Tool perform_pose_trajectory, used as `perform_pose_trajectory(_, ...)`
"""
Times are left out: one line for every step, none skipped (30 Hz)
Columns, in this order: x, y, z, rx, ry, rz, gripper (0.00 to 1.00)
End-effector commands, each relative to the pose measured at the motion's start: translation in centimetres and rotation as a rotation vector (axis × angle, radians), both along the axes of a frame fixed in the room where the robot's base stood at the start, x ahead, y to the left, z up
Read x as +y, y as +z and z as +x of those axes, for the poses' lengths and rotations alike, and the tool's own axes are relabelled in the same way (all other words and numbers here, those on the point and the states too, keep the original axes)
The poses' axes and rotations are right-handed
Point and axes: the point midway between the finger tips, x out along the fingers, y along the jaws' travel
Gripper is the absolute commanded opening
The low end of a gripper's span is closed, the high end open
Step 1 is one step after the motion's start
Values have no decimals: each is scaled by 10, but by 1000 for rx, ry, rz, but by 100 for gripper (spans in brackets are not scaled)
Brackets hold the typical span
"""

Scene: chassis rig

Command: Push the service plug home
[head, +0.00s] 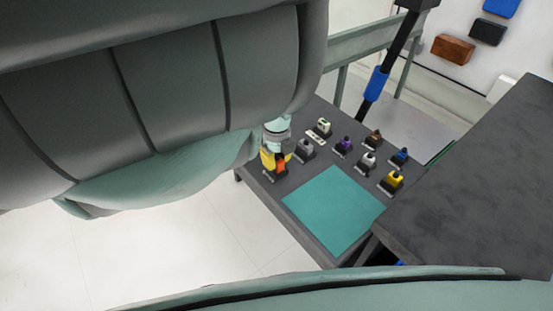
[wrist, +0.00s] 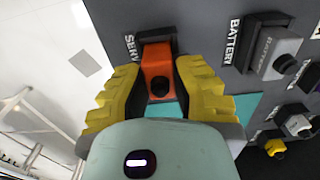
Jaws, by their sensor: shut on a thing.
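The orange service plug (wrist: 157,66) sits between the two yellow fingers of my gripper (wrist: 160,88) in the wrist view. My gripper is shut on it. The plug's far end meets a dark socket (wrist: 158,35) beside a label that starts with "SERV", partly hidden. How deep the plug sits in the socket I cannot tell. In the head view my gripper (head: 275,160) is at the table's far left corner, and the orange plug (head: 282,167) shows small between its fingers.
A grey battery connector (wrist: 278,52) stands just right of the plug. Several other coloured connectors, including a yellow one (head: 392,180), stand on the dark table (head: 300,218). A bare teal mat (head: 333,210) lies in front. A dark counter (head: 480,185) is at right.

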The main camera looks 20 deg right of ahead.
Motion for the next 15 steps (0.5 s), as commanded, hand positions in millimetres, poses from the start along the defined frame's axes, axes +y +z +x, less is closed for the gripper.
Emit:
perform_pose_trajectory(0, -2, 0, -1, 0, -1, 0)
perform_pose_trajectory(0, -2, 0, -2, 0, 0, 0)
perform_pose_trajectory(0, -2, 1, -2, 0, 1, 0)
perform_pose_trajectory(0, -2, 1, -2, 0, 1, 0)
perform_pose_trajectory(0, -2, 1, -3, 0, 1, 0)
perform_pose_trajectory(0, -2, 1, -3, 0, 1, 0)
perform_pose_trajectory(0, -2, 1, -3, 0, 1, 0)
perform_pose_trajectory(0, -2, 1, -3, 0, 1, 0)
perform_pose_trajectory(0, -2, 1, -2, 0, 1, 0)
perform_pose_trajectory(0, -3, 1, -2, 0, 1, 0)
perform_pose_trajectory(0, -3, 1, -2, 0, 1, 0)
perform_pose_trajectory(0, -5, 1, -2, 0, 1, 0)
perform_pose_trajectory(0, -6, 1, -2, 0, 1, 0)
perform_pose_trajectory(0, -7, 1, -2, 0, 1, 0)
perform_pose_trajectory(0, -6, 0, -2, 0, 1, 28)
